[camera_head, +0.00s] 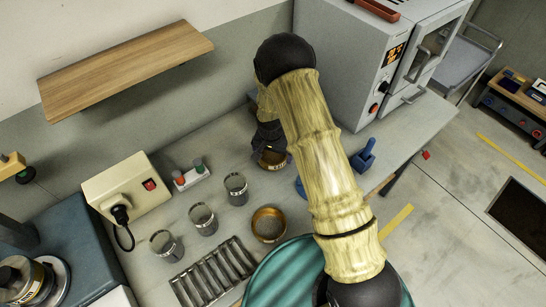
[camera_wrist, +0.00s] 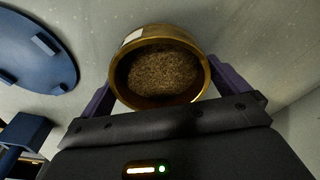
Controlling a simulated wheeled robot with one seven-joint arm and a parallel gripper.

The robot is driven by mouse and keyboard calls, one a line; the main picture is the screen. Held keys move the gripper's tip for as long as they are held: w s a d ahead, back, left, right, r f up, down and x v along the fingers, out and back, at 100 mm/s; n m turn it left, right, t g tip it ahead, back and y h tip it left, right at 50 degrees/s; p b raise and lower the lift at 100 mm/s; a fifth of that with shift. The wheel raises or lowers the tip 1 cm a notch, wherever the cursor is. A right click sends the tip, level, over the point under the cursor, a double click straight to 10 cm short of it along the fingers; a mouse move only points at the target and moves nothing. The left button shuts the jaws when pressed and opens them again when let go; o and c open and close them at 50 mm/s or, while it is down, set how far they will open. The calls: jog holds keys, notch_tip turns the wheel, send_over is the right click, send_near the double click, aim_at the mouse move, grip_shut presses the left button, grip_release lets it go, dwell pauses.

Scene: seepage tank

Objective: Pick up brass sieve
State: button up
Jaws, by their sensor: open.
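A brass sieve (camera_wrist: 158,106) with a brown, grainy mesh floor lies between the two purple fingers of my open gripper (camera_wrist: 160,72) in the wrist view. The fingers flank its wall on both sides; I cannot tell whether they touch it. In the head view this sieve (camera_head: 272,160) stands on the bench, partly covered by my arm and gripper. A second brass sieve (camera_head: 269,226) stands nearer on the bench, apart from my gripper.
Several metal cups (camera_head: 203,219) and a slotted metal rack (camera_head: 213,273) stand to the left. A blue disc (camera_wrist: 37,47) and a blue block-like item (camera_wrist: 22,132) lie near the gripper. A white oven (camera_head: 350,62) stands behind. A wooden shelf (camera_head: 125,69) hangs on the wall.

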aim_at(273, 157)
jog(key=c, duration=0.8)
notch_tip(273, 157, up, 10)
jog(key=b, duration=0.2)
dwell(0.6)
